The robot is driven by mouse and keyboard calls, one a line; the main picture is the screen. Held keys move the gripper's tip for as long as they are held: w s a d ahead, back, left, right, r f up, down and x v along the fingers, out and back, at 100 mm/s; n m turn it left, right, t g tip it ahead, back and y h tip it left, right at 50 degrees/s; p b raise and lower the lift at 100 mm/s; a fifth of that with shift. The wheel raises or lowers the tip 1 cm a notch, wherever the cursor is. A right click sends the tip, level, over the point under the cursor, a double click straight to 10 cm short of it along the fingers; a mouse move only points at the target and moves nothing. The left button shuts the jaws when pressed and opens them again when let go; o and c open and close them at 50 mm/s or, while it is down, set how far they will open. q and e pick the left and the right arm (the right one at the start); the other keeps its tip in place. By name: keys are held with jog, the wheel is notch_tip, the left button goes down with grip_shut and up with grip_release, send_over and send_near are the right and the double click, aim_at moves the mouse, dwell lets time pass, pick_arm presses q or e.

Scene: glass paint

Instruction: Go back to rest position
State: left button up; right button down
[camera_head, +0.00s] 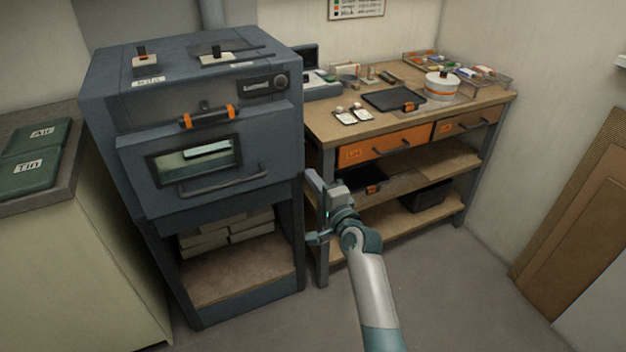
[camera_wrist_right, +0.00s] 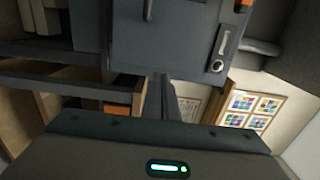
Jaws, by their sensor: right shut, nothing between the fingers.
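My right gripper (camera_head: 316,184) is in front of the gap between the grey kiln (camera_head: 155,115) and the wooden workbench (camera_head: 345,130). It is shut and empty, with its arm reaching up from the bottom of the head view. In the right wrist view the gripper's body fills the bottom and part of the kiln (camera_wrist_right: 180,40) shows at the top. The kiln's door (camera_head: 135,165) looks shut, with a window and a bar handle (camera_head: 225,182). My left gripper is not in view.
The workbench has orange drawers (camera_head: 400,142) and carries a black tray (camera_head: 388,101), a white round pot (camera_head: 442,86) and paint trays. A cabinet (camera_head: 70,260) with green books (camera_head: 30,165) stands at left.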

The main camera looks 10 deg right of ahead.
jog(key=s+d+f+n+g+h, duration=0.15)
jog(key=s+f, duration=0.45)
jog(key=f, duration=0.7)
jog(key=s+d+f+n+g, duration=0.1)
jog(key=s+f+n+g, duration=0.35)
jog(key=f, duration=0.85)
jog(key=s+d+f+n+h, duration=0.1)
jog(key=s+f, duration=0.7)
jog(key=f, duration=0.5)
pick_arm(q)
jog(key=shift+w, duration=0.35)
pick_arm(e)
jog(key=s+d+f+n+g, duration=0.2)
jog(key=s+f, duration=0.6)
jog(key=s, duration=0.5)
jog(key=s+d+f+n+g+h, duration=0.1)
jog(key=s+d+f+n+g, duration=0.1)
jog(key=s+f, duration=0.6)
jog(key=s+d+f+n+g+h, duration=0.1)
jog(key=s+d+f+n+g, duration=0.2)
jog(key=s, duration=1.6)
notch_tip(320, 180, down, 5)
jog(key=d+n, duration=0.1)
jog(key=n, duration=0.2)
jog(key=shift+s+f, duration=0.2)
jog(key=shift+s, duration=0.05)
